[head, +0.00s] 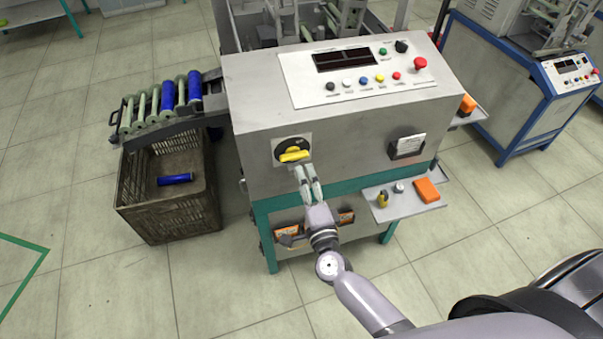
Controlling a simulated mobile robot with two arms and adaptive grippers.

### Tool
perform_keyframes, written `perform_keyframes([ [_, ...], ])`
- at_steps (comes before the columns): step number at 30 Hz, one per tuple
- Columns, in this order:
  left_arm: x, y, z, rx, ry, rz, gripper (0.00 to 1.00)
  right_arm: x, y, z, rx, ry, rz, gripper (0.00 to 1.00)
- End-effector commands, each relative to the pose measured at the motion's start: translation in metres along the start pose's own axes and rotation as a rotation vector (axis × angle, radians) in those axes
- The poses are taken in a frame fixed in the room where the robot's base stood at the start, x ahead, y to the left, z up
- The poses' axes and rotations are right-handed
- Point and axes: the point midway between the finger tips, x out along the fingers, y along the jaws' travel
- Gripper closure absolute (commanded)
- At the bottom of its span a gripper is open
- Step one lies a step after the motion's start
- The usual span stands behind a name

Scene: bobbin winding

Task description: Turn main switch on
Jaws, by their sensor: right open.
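The main switch (293,151) is a yellow handle on a black round base, set in a pale plate on the front face of the grey winding machine (345,155). The handle lies nearly level, slightly tilted. My right gripper (305,171) is just below the switch, its fingers pointing up toward it. The fingers look slightly apart, with nothing between them. I cannot tell whether the fingertips touch the handle. My left gripper is not in view.
A control panel (352,100) with a red emergency button (420,63) is on top. A side shelf (405,208) holds an orange box (427,190). A crate (171,215) stands left below a rack of bobbins (167,98). Another machine (530,100) stands right. Floor in front is clear.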

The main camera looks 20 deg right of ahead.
Motion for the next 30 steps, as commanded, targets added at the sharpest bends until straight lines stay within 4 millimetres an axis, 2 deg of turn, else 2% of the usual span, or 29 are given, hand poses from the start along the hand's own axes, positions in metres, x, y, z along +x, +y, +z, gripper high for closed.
perform_keyframes([
  [4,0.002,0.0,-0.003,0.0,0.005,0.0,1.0,0.019,0.0,0.001,-0.002,-0.001,-0.002,0.33],
  [15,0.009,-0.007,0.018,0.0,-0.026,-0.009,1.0,0.071,0.002,0.001,-0.004,-0.001,0.0,0.33],
  [30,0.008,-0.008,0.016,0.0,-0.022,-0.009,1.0,0.07,0.001,0.001,-0.006,-0.002,0.001,0.33],
])
